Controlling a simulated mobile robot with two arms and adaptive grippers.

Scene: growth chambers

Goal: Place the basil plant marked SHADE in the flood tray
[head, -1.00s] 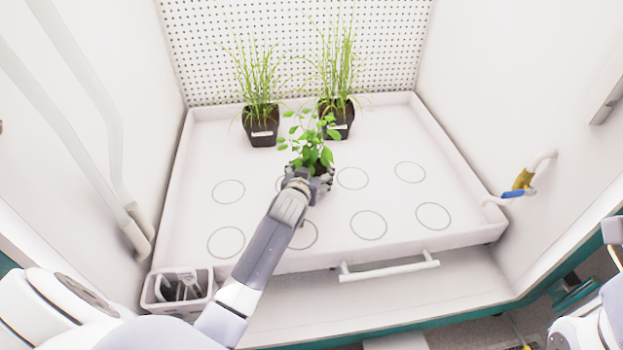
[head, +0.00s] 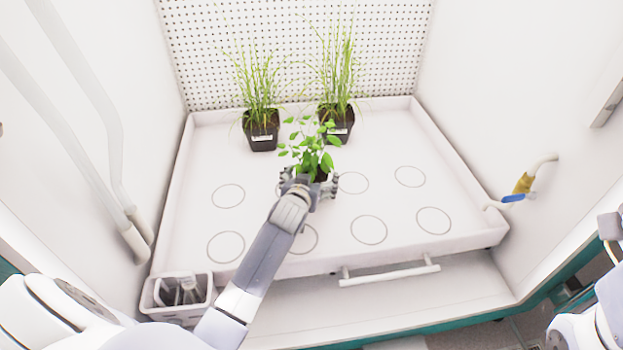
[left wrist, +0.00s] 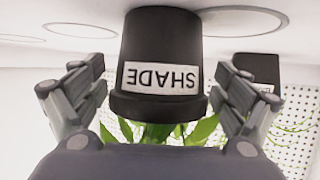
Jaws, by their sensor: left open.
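The basil plant (head: 312,152) has broad green leaves and stands in the flood tray (head: 400,255), over the middle of its far row of printed circles. In the left wrist view, which is upside down, its black pot (left wrist: 160,50) bears a white label reading SHADE. The pot looks upright with its base on the tray floor. My left gripper (head: 309,188) is open, with one finger on each side of the pot and visible gaps between fingers and pot. The gripper hides the pot's near side in the head view. My right gripper is out of view.
Two grassy plants in black pots, a left one (head: 262,138) and a right one (head: 338,130), stand at the tray's back. A small bin (head: 160,312) is at the front left. A valve (head: 522,185) juts from the right wall. The tray's right side is clear.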

